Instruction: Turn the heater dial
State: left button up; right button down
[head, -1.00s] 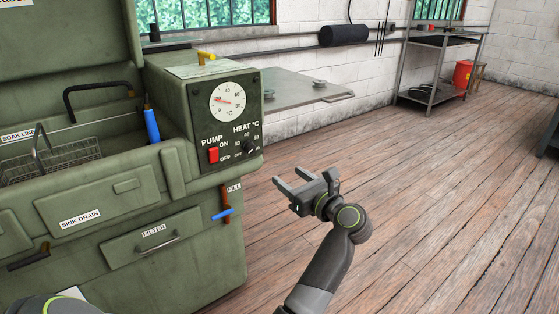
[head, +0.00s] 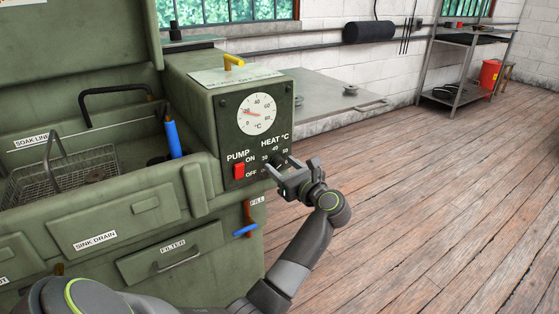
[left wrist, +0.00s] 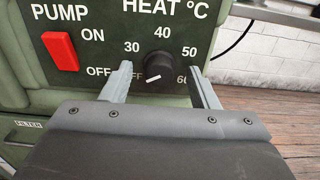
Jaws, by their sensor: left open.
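The heater dial (left wrist: 158,66) is a small round black knob with a short white mark, on the green panel under "HEAT °C". The mark sits low on the knob face, nearly level and slightly tilted. Numbers 30, 40, 50 and a partly hidden 60 ring it, with OFF at lower left. My left gripper (head: 279,167) is at the panel, open, with one finger on each side of the dial. A gap shows between the knob and each finger in the left wrist view. In the head view the gripper partly hides the dial. My right gripper is not in view.
A red pump switch (head: 239,171) is left of the dial, below a round gauge (head: 257,115). A blue-handled fill valve (head: 245,230) is below the panel. A wire basket (head: 60,176) sits in the tank at left. The wooden floor at right is clear.

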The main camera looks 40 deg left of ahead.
pick_arm(q)
jog(key=shift+a, duration=0.25)
jog(key=c, duration=1)
jog(key=shift+o, duration=0.2)
jog(key=shift+r, duration=0.1)
